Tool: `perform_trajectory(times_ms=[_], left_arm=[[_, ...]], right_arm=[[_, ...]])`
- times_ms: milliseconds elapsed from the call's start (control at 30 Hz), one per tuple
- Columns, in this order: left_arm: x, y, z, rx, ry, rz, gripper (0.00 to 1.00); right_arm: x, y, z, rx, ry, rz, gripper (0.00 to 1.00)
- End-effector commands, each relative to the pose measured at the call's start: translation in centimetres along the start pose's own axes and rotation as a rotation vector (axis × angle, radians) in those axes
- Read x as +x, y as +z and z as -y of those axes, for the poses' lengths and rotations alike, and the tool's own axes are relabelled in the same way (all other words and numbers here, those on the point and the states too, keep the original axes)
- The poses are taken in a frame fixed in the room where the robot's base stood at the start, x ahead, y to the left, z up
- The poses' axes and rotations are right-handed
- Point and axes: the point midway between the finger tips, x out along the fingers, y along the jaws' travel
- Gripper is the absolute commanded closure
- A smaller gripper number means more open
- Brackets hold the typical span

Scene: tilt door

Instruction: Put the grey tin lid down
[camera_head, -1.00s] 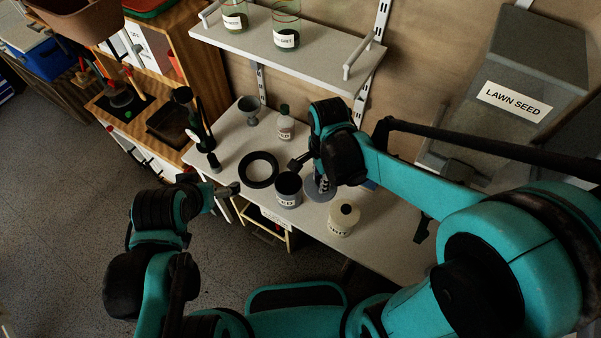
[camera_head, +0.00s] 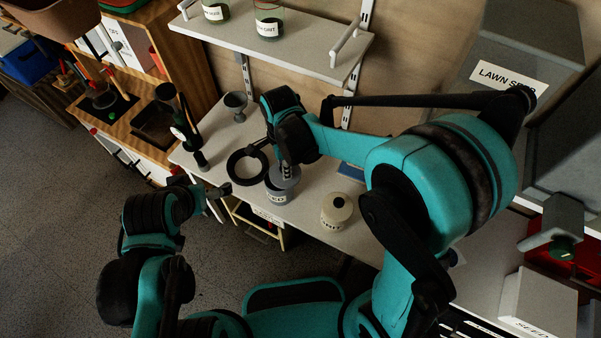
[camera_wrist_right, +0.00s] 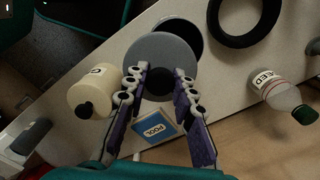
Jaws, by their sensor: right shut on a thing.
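The grey tin lid (camera_wrist_right: 160,52) is a flat disc with a dark knob. My right gripper (camera_wrist_right: 158,88) is shut on that knob. In the head view the right gripper (camera_head: 285,168) holds the lid (camera_head: 290,181) at the mouth of the grey labelled tin (camera_head: 276,196). In the wrist view the lid is off-centre, and the tin's dark opening (camera_wrist_right: 187,35) shows past its upper right edge. I cannot tell whether lid and rim touch. My left gripper (camera_head: 222,190) is by the bench's front edge; its fingers are too small to read.
A black ring (camera_head: 235,165) lies left of the tin and a cream lidded pot (camera_head: 336,213) stands right of it. A bottle with a green cap (camera_wrist_right: 284,97) and a blue packet (camera_wrist_right: 155,128) are near. A shelf (camera_head: 270,45) is above the bench.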

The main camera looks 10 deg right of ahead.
Motion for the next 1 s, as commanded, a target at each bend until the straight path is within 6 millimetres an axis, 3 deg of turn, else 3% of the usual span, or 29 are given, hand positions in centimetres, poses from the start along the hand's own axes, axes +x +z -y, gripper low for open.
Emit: perform_trajectory(times_ms=[133, 333, 900, 933, 1000], left_arm=[[1.0, 0.7, 0.0, 0.0, 0.0, 0.0, 0.0], [2.0, 1.4, 0.0, 0.0, 0.0, 0.0, 0.0], [2.4, 1.7, 0.0, 0.0, 0.0, 0.0, 0.0], [2.3, 1.7, 0.0, 0.0, 0.0, 0.0, 0.0], [2.3, 1.6, 0.0, 0.0, 0.0, 0.0, 0.0]], right_arm=[[2.1, 2.0, 2.4, -0.002, 0.0, 0.0, 0.94], [4.9, 1.9, 2.3, 0.0, 0.0, 0.0, 0.94], [5.8, 1.9, 2.2, 0.0, 0.0, 0.0, 0.94], [5.7, 1.9, 2.2, 0.0, 0.0, 0.0, 0.67], [5.7, 1.9, 2.2, 0.0, 0.0, 0.0, 0.54]])
